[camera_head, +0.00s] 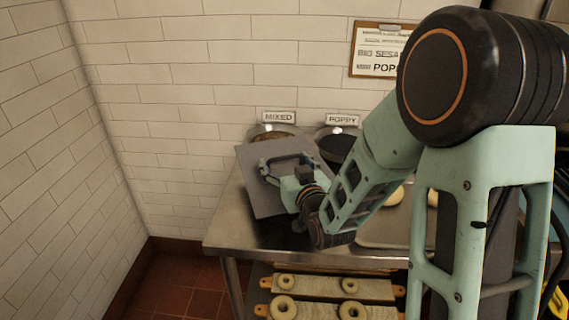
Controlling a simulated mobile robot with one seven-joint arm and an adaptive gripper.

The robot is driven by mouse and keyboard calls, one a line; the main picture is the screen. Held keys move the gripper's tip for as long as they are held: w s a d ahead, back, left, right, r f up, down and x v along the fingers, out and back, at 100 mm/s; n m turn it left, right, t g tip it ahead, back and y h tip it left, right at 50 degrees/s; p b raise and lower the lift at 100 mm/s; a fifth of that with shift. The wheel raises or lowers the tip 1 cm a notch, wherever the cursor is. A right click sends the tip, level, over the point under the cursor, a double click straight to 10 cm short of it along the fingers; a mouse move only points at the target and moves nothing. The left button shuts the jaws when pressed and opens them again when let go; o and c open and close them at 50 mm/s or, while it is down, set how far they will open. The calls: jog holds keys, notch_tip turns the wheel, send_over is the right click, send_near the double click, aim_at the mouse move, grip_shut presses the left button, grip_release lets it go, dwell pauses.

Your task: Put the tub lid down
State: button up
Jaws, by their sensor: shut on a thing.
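The tub lid (257,198) is a flat grey panel. It is held tilted above the left part of the metal table (226,232). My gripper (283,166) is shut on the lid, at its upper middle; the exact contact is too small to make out. Behind the lid stand two round tubs, one under the "MIXED" sign (279,117) and one under the "POPPY" sign (342,119). The mixed tub (272,132) is partly hidden by the lid. The poppy tub (337,148) shows dark contents and is partly hidden by my arm.
A tray (375,234) with pale bagels (395,195) lies on the table to the right, partly behind my arm. Boards (330,288) with several bagels sit below the tabletop. A clipboard (378,50) hangs on the tiled back wall. A wall stands at left.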

jog(key=shift+f+b, duration=0.3)
jog(key=shift+b, duration=0.1)
jog(key=shift+f+b, duration=0.35)
jog(key=shift+b, duration=0.15)
jog(key=o, duration=1.3)
jog(key=shift+c, duration=0.2)
jog(key=shift+r, duration=0.1)
